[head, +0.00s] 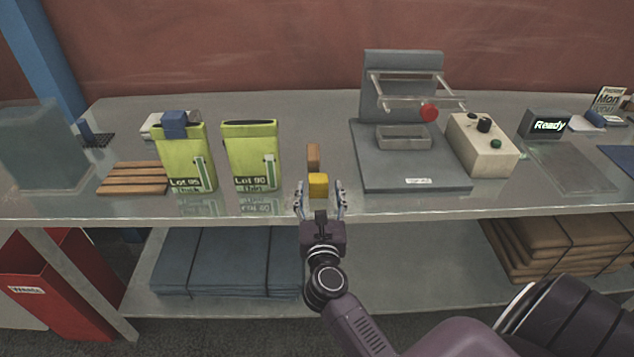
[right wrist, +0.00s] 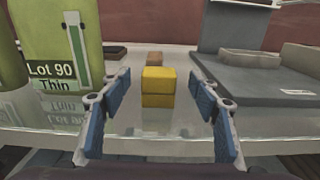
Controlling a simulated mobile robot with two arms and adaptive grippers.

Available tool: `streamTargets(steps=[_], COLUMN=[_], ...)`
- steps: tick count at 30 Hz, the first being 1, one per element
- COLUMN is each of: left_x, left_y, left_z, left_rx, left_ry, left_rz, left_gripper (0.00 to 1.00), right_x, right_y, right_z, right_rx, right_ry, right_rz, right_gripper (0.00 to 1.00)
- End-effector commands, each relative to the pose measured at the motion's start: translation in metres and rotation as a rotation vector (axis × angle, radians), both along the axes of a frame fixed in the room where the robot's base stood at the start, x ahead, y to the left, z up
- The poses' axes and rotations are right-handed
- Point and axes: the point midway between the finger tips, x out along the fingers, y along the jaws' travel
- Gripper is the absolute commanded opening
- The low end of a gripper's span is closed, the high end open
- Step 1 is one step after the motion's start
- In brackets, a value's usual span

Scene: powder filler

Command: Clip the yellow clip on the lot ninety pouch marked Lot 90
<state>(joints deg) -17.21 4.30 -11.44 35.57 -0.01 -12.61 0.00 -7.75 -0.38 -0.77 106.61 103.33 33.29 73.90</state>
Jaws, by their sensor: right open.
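The yellow clip (head: 318,186) stands on the table near its front edge. My right gripper (head: 320,200) is open, with its fingers on either side of the clip's near end; in the right wrist view the clip (right wrist: 158,80) sits between and beyond the blue fingertips (right wrist: 162,92), apart from both. The green Lot 90 pouch (head: 252,157) stands upright to the left of the clip, its top edge bare; it also shows in the right wrist view (right wrist: 58,50). Another green pouch (head: 186,160), its label reading like Lot 95, wears a blue clip (head: 174,124). My left gripper is not in view.
A brown block (head: 313,157) stands behind the yellow clip. A grey sealer-like machine (head: 410,180) is to the right, with a cream control box (head: 483,147) and a Ready display (head: 547,125). Wooden slats (head: 133,179) lie at left. The shelf below holds folded stacks.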

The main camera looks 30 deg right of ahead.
Motion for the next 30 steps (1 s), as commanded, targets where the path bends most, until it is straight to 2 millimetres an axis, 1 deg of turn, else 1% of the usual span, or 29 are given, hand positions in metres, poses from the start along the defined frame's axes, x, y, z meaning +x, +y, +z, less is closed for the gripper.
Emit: streamTargets(steps=[9,12,19,27,29,30], left_x=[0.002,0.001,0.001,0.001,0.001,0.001], left_y=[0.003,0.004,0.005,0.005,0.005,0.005], left_z=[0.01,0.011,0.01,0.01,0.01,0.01], left_rx=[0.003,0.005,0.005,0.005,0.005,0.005], left_ry=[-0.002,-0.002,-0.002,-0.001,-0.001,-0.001], left_rz=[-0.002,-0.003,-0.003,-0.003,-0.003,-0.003], left_gripper=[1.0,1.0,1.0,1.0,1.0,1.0], right_x=[0.037,0.042,0.042,0.042,0.042,0.042], right_y=[-0.021,-0.024,-0.024,-0.024,-0.024,-0.024], right_z=[-0.003,-0.004,-0.005,-0.005,-0.005,-0.005], right_rx=[-0.005,-0.005,-0.003,-0.004,-0.004,-0.005], right_ry=[0.001,0.002,0.002,0.003,0.003,0.002], right_rz=[0.001,0.001,0.002,0.002,0.002,0.002], right_gripper=[0.56,0.56,0.55,0.26,0.19,0.18])
